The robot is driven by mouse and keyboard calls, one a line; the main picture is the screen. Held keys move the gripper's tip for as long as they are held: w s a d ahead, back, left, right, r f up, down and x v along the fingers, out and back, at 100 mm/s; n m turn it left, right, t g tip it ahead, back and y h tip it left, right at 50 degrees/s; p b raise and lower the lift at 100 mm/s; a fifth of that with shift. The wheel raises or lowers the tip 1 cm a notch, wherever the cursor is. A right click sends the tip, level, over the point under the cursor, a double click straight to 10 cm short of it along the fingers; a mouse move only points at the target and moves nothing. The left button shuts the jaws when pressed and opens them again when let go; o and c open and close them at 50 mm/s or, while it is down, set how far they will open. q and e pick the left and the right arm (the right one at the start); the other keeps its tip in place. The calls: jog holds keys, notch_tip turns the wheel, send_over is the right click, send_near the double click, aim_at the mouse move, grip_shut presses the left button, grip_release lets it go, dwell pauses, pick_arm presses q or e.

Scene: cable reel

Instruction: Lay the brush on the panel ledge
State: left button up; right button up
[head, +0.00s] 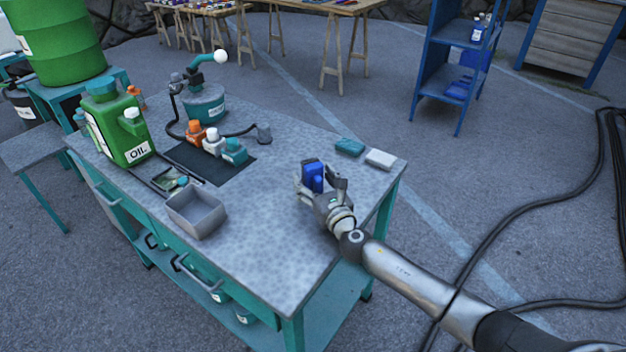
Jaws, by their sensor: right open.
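My right gripper (321,179) reaches in from the lower right over the right part of the grey-topped workbench (265,240). Its fingers are open around a small blue object (313,174), which shows between them. I cannot tell whether the fingers touch it or what it stands on. No brush can be clearly made out. A small dark item with a teal part (172,180) lies left of the middle of the bench, too small to identify. No panel ledge can be clearly recognised. My left gripper is not in view.
A grey open box (195,213) sits at the bench's front. A green oil can (117,128), small bottles on a dark mat (186,161), and teal and white blocks (380,158) stand around. A blue shelf (457,70) is behind. The bench's near right surface is clear.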

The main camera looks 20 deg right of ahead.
jog(key=shift+w+a, duration=0.1)
jog(key=shift+w, duration=0.4)
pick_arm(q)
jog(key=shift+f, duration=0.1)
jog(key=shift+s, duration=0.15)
pick_arm(e)
jog(key=shift+s, duration=0.1)
jog(key=shift+c, duration=0.9)
jog(key=c, duration=1.1)
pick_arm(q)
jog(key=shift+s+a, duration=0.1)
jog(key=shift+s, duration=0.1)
pick_arm(e)
jog(key=shift+r, duration=0.15)
